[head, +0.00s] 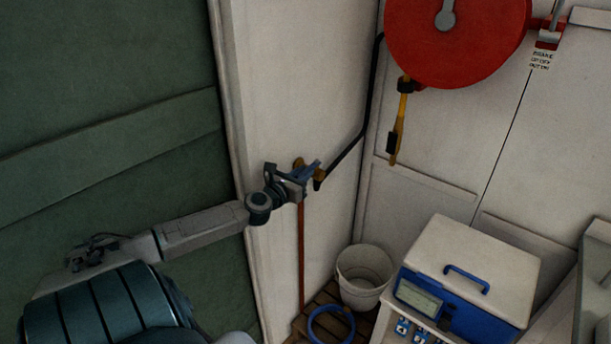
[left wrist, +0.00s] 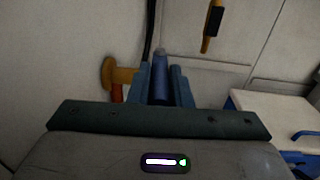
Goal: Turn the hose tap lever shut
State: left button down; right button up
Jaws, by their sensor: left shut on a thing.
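The hose tap has a brass body (head: 319,184) on the white wall by the corner, at the top of a thin reddish pipe (head: 301,255). In the left wrist view, the brass part (left wrist: 122,75) shows left of my fingers. My left gripper (head: 308,172) is at the tap and partly covers it. The blue tap lever (left wrist: 160,78) lies between my two fingers, which are shut on it. The lever's lower end is hidden behind the gripper body. My right gripper is not in view.
A black hose (head: 365,120) runs from the tap up to a red reel (head: 455,45). A yellow nozzle (head: 401,110) hangs below the reel. A white bucket (head: 363,278), a blue hose coil (head: 330,322) and a white-and-blue box (head: 470,265) stand below right. A green panel (head: 100,100) fills the left.

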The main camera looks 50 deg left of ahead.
pick_arm(q)
jog(key=shift+a+m+h+b, duration=0.25)
jog(key=shift+m+h+b, duration=0.25)
jog(key=shift+h, duration=0.3)
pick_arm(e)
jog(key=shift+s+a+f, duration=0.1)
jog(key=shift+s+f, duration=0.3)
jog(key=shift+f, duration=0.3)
pick_arm(q)
jog(key=c, duration=1.3)
grip_release()
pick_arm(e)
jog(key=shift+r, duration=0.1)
